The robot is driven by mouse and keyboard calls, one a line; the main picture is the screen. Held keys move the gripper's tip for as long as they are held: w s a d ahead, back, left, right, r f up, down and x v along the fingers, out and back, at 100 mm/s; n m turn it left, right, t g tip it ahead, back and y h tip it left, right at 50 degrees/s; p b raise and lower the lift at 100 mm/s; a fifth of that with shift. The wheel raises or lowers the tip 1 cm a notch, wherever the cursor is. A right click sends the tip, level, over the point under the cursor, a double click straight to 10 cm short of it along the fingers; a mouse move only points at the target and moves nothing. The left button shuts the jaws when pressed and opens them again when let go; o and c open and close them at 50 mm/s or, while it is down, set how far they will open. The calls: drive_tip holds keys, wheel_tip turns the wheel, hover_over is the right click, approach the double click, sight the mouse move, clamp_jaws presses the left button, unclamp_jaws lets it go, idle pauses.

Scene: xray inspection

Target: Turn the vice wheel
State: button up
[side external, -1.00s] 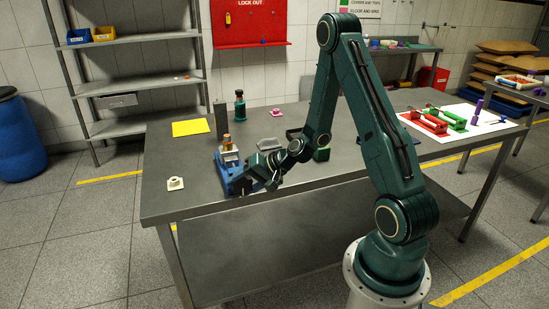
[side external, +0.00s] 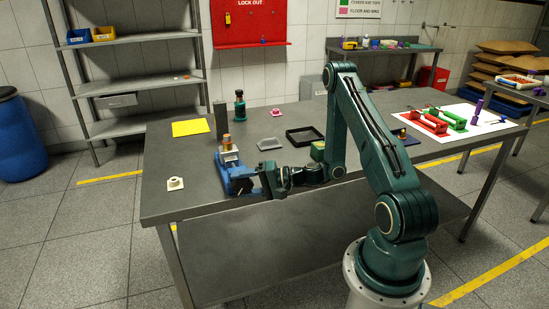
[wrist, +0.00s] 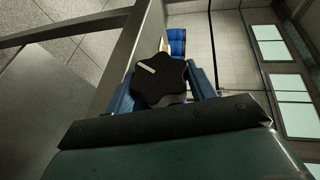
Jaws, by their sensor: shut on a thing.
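The blue vice (side external: 238,176) stands on the grey table near its front edge, with a pale jaw block and a copper-coloured piece (side external: 227,141) at its top.
A black tray (side external: 304,136), a grey shallow dish (side external: 270,144), a yellow sheet (side external: 190,127), a dark green bottle-like item (side external: 240,105) and a white round part (side external: 175,184) lie on the table (side external: 190,209). Red (side external: 428,122) and green holders stand at right.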

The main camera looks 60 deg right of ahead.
drive_tip(key=shift+a, duration=0.2)
drive_tip(key=o, duration=1)
drive_tip(key=shift+d+f, duration=0.1)
drive_tip(key=shift+d+g+h, duration=0.1)
drive_tip(key=shift+g+h, duration=0.3)
drive_tip(key=shift+g, duration=0.2)
